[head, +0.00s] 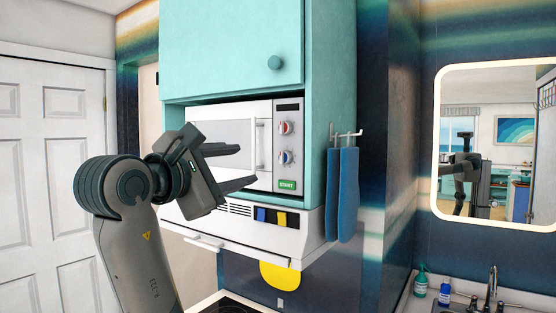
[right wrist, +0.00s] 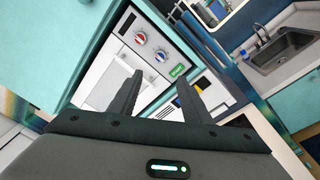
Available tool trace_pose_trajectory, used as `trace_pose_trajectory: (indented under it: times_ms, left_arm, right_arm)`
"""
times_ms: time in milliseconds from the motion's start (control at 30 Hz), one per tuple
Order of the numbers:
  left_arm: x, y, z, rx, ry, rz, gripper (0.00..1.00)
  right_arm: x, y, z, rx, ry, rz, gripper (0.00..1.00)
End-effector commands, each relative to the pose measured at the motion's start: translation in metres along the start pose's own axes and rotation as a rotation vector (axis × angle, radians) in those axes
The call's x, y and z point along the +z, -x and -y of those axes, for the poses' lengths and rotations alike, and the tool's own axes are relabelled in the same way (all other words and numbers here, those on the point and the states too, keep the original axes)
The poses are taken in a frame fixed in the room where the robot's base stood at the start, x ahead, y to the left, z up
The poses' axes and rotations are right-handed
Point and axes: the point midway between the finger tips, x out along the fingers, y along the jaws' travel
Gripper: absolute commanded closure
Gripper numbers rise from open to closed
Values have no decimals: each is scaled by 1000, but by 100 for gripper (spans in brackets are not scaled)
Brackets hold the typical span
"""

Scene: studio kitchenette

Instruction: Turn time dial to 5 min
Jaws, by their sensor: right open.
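A white microwave (head: 220,133) sits in the teal cabinet, its door shut. Its panel carries two dials, an upper one with red (head: 285,128) and a lower one with blue (head: 285,158). I cannot read their labels or which is the time dial. Both the red dial (right wrist: 139,38) and the blue dial (right wrist: 160,56) show in the right wrist view. My right gripper (head: 246,166) is open and empty in front of the microwave door, left of the dials and apart from them. Its fingers (right wrist: 160,84) point toward the panel in the wrist view. My left gripper is not in view.
A green START button (head: 287,184) sits below the dials. The vertical door handle (head: 259,145) stands between gripper and panel. A white range hood (head: 250,232) juts out below. A teal cupboard (head: 230,45) is above.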

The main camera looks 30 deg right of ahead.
Motion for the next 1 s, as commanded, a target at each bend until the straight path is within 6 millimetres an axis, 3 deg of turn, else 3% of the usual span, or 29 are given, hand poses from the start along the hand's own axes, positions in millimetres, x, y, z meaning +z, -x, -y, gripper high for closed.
trace_pose_trajectory:
  times_ms: [367, 1000]
  left_arm:
    - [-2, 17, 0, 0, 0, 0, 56]
    - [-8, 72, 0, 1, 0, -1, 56]
  right_arm:
    - [2, -31, -2, -3, 1, 2, 56]
    - [2, -143, -2, -2, 3, 1, 56]
